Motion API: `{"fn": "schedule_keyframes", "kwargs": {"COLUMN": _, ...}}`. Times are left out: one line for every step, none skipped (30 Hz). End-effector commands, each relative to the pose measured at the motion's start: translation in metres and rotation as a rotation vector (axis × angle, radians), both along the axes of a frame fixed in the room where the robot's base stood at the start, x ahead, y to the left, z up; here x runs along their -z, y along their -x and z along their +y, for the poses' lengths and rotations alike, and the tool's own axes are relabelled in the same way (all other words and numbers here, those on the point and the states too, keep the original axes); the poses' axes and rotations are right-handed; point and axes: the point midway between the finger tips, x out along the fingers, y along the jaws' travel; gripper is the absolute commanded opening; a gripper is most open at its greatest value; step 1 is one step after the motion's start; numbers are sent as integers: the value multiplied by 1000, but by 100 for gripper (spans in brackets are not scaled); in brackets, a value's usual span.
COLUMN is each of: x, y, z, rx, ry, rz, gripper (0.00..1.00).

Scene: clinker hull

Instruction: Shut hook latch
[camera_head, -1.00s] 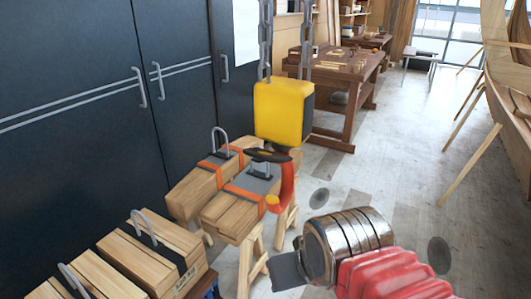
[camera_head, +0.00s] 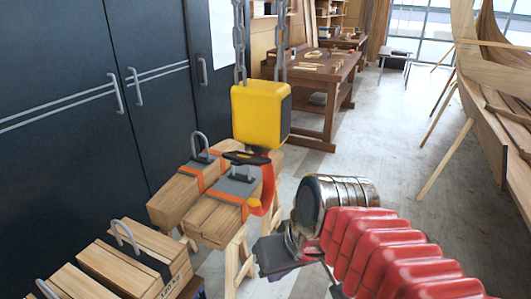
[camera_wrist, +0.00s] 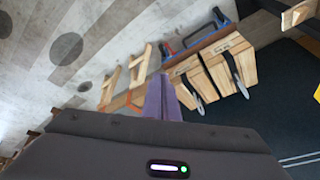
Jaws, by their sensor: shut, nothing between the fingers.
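The hook (camera_head: 267,188) is orange-red and hangs under a yellow hoist block (camera_head: 260,112) on two grey chains. Its dark latch (camera_head: 246,158) sticks out to the left from the hook's top, above a timber bundle; it looks swung out from the hook's mouth. The hook's tip is beside that bundle's end. My gripper (camera_head: 274,258) is below and slightly right of the hook in the head view, apart from it. In the wrist view its purple fingers (camera_wrist: 163,100) are together and empty. The hook and latch are not recognisable there.
Strapped timber bundles (camera_head: 212,220) with metal loops stand on trestles beneath the hook. More bundles (camera_head: 130,262) lie at the lower left. Dark cabinets (camera_head: 70,110) line the left. A wooden hull (camera_head: 500,100) stands at the right, with open floor (camera_head: 370,140) between.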

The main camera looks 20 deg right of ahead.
Motion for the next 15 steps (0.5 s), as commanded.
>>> {"fn": "schedule_keyframes", "kwargs": {"x": -4, "y": -4, "z": -2, "rx": -1, "ry": -35, "rz": 19, "gripper": 0}}
{"fn": "schedule_keyframes", "kwargs": {"x": -6, "y": -5, "z": -1, "rx": -8, "ry": -56, "rz": 28, "gripper": 0}}
{"fn": "schedule_keyframes", "kwargs": {"x": -11, "y": -8, "z": 0, "rx": -19, "ry": -86, "rz": 36, "gripper": 0}}
{"fn": "schedule_keyframes", "kwargs": {"x": -13, "y": -10, "z": 0, "rx": -29, "ry": -108, "rz": 41, "gripper": 0}}
{"fn": "schedule_keyframes", "kwargs": {"x": -17, "y": -12, "z": 0, "rx": -38, "ry": -131, "rz": 45, "gripper": 0}}
{"fn": "schedule_keyframes", "kwargs": {"x": -22, "y": -16, "z": 1, "rx": -51, "ry": -163, "rz": 46, "gripper": 0}}
{"fn": "schedule_keyframes", "kwargs": {"x": -26, "y": -18, "z": 1, "rx": -61, "ry": -187, "rz": 44, "gripper": 0}}
{"fn": "schedule_keyframes", "kwargs": {"x": -30, "y": -21, "z": 1, "rx": -73, "ry": -210, "rz": 42, "gripper": 0}}
{"fn": "schedule_keyframes", "kwargs": {"x": -36, "y": -25, "z": 0, "rx": -86, "ry": -243, "rz": 35, "gripper": 0}}
{"fn": "schedule_keyframes", "kwargs": {"x": -41, "y": -29, "z": -1, "rx": -97, "ry": -267, "rz": 29, "gripper": 0}}
{"fn": "schedule_keyframes", "kwargs": {"x": -46, "y": -32, "z": -1, "rx": -110, "ry": -291, "rz": 21, "gripper": 0}}
{"fn": "schedule_keyframes", "kwargs": {"x": -53, "y": -37, "z": -3, "rx": -126, "ry": -322, "rz": 7, "gripper": 0}}
{"fn": "schedule_keyframes", "kwargs": {"x": -58, "y": -41, "z": -4, "rx": -138, "ry": -345, "rz": -6, "gripper": 0}}
{"fn": "schedule_keyframes", "kwargs": {"x": -64, "y": -44, "z": -6, "rx": -151, "ry": -368, "rz": -20, "gripper": 0}}
{"fn": "schedule_keyframes", "kwargs": {"x": -72, "y": -49, "z": -8, "rx": -168, "ry": -398, "rz": -43, "gripper": 0}}
